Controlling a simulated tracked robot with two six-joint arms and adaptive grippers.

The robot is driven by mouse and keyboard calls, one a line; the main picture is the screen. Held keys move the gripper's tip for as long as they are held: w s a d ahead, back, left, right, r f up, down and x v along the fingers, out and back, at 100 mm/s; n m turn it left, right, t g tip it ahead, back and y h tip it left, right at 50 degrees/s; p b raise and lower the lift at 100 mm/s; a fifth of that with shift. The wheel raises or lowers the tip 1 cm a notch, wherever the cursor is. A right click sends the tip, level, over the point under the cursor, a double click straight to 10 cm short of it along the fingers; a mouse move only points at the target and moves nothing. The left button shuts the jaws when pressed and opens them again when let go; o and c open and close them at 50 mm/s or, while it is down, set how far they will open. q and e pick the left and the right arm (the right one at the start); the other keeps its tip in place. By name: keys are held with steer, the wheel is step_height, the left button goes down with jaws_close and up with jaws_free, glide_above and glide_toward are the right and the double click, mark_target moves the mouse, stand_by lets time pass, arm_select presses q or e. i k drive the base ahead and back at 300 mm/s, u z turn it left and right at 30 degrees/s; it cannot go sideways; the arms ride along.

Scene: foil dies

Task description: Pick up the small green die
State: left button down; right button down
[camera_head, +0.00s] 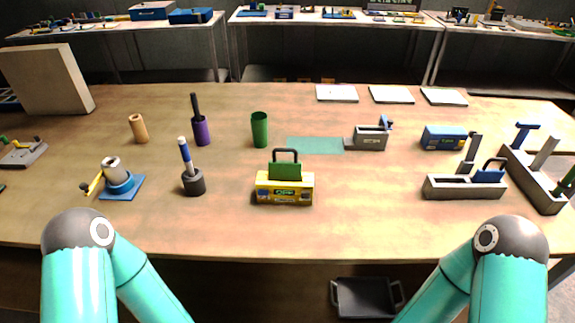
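A green block with a dark loop handle (285,171) stands upright on or in a yellow box (285,190) near the front middle of the table. It looks like the green die; no small label on it can be read. A plain green cylinder (260,130) stands upright behind it, apart from the box. Only the teal links and dark joints of my two arms show at the bottom left and right. Neither gripper is in view.
On the table (350,220), a dark-based tool (193,181) and a blue-based stand (121,183) are left of the yellow box. A grey holder (464,188) is to the right. The front-middle strip is clear. A black bin (366,297) sits below the front edge.

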mark_target(279, 171)
steer(key=u, duration=0.05)
steer(key=k, duration=1)
steer(key=u, duration=1.25)
steer(key=i, duration=0.8)
steer(key=z, duration=0.85)
